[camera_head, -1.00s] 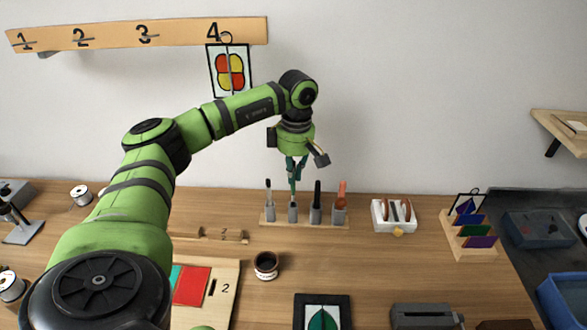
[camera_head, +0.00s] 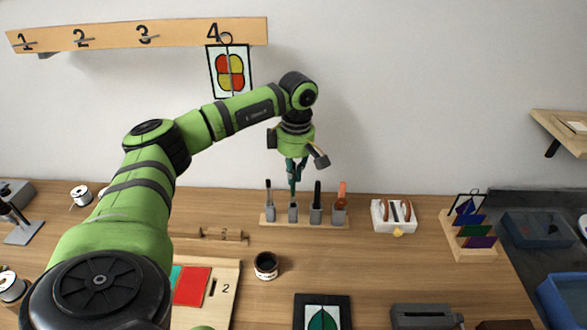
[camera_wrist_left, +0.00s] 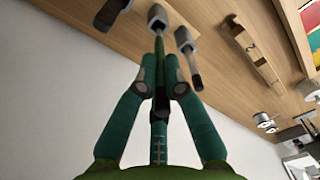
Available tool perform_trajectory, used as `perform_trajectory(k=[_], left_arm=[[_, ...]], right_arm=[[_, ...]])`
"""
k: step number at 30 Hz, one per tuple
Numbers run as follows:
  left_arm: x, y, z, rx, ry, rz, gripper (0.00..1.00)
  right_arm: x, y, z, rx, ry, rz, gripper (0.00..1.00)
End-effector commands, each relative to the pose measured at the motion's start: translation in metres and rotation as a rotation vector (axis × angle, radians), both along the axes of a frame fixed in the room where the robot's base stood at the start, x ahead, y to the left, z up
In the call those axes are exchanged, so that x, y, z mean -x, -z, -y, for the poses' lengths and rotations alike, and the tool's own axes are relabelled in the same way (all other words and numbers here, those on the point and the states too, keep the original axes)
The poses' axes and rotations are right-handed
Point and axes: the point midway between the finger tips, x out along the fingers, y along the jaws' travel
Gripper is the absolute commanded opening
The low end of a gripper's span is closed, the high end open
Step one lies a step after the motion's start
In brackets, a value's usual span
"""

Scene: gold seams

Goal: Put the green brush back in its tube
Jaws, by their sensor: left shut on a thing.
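My left gripper (camera_head: 294,178) is shut on the green brush (camera_head: 293,189) and points down above the tube rack (camera_head: 346,224) at the back of the table. The brush is upright, and its lower end meets the mouth of the second grey tube from the left (camera_head: 293,213). In the left wrist view the green brush (camera_wrist_left: 160,72) lies between the fingertips and runs to that tube (camera_wrist_left: 157,18); how deep it sits inside cannot be told. The other tubes hold a grey brush (camera_head: 268,192), a black brush (camera_head: 317,193) and an orange brush (camera_head: 342,191). My right gripper is not in view.
A white tray (camera_head: 378,224) with brown-handled tools stands right of the rack. A framed picture (camera_head: 217,95) hangs on the wall behind my arm. The table between jar and rack is clear.

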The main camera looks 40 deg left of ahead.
Motion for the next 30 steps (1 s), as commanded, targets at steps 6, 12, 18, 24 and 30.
perform_trajectory(k=[6, 12, 18, 24, 30], left_arm=[[0.000, 0.003, 0.000, 0.000, 0.000, 0.000, 0.00], [0.000, 0.008, 0.000, 0.000, 0.000, 0.000, 0.00], [0.000, 0.013, 0.000, 0.000, 0.000, 0.000, 0.00], [0.000, 0.018, 0.000, 0.001, 0.000, 0.001, 0.00], [0.000, 0.023, 0.000, 0.001, 0.000, 0.001, 0.00]], right_arm=[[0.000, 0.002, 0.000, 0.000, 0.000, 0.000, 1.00], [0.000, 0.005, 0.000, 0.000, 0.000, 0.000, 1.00], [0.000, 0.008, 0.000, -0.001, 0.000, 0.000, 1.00], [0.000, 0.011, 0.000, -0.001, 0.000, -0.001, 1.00], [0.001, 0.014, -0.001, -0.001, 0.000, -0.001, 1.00]])
